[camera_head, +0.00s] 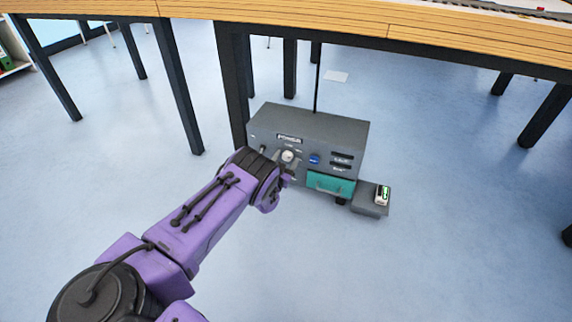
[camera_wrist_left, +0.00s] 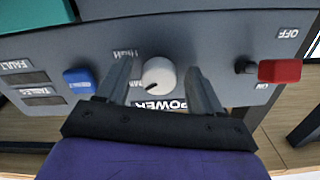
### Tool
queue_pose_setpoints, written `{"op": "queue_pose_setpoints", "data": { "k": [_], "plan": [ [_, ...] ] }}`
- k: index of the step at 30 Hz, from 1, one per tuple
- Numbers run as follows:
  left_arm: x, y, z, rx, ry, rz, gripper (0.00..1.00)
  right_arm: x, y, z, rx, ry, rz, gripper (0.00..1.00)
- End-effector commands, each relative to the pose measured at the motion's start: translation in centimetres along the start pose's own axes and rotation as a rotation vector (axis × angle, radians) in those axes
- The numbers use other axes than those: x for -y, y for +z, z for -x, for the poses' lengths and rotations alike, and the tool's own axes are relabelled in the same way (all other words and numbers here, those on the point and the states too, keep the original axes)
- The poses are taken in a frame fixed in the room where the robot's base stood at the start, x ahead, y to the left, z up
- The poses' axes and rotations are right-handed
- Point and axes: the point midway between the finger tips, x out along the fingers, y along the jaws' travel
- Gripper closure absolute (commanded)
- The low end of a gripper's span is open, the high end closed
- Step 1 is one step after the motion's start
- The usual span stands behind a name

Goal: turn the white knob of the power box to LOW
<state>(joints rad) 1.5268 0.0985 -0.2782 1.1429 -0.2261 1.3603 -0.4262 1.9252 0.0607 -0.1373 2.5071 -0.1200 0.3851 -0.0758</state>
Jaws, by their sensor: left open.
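The dark grey power box (camera_head: 330,122) stands under the wooden table. Its white knob (camera_head: 288,156) shows on the front panel, and also in the left wrist view (camera_wrist_left: 158,74). A dark mark on the knob points down and left in the left wrist view, roughly toward a partly hidden label. HIGH is readable beside the left finger; I cannot read LOW. My left gripper (camera_head: 284,171) is at the panel, also seen in the left wrist view (camera_wrist_left: 160,70). It is open, one finger on each side of the knob, with visible gaps. My right gripper is not in view.
A blue button (camera_wrist_left: 78,78) and a lever with a red handle (camera_wrist_left: 280,70) flank the knob on the panel. A teal drawer (camera_head: 330,184) is low on the box. A small grey block (camera_head: 369,206) bears a white-green device (camera_head: 383,194). Dark table legs (camera_head: 233,85) stand behind.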

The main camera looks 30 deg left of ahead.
Motion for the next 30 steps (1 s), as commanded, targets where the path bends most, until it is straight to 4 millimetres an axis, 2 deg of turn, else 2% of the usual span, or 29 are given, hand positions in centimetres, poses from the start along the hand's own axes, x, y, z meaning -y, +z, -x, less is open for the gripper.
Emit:
{"op": "queue_pose_setpoints", "data": {
  "k": [7, 8, 12, 13, 23, 30],
  "plan": [
    [-0.01, -0.07, -0.13, 0.001, 0.0, 0.0, 0.33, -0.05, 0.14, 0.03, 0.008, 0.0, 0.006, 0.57],
    [-0.02, -0.07, -0.13, 0.001, 0.0, 0.0, 0.4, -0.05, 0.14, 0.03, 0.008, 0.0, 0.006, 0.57],
    [-0.03, -0.06, -0.11, 0.001, 0.001, 0.0, 0.85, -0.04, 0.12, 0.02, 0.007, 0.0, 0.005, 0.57],
    [-0.02, -0.06, -0.11, 0.001, 0.0, 0.0, 0.9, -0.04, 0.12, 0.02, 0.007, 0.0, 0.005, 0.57],
    [0.0, -0.04, -0.09, 0.001, 0.0, 0.038, 0.89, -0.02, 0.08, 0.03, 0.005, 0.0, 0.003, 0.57],
    [-0.03, -0.03, -0.08, 0.001, -0.001, 0.175, 0.89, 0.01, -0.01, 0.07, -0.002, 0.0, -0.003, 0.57]
  ]
}}
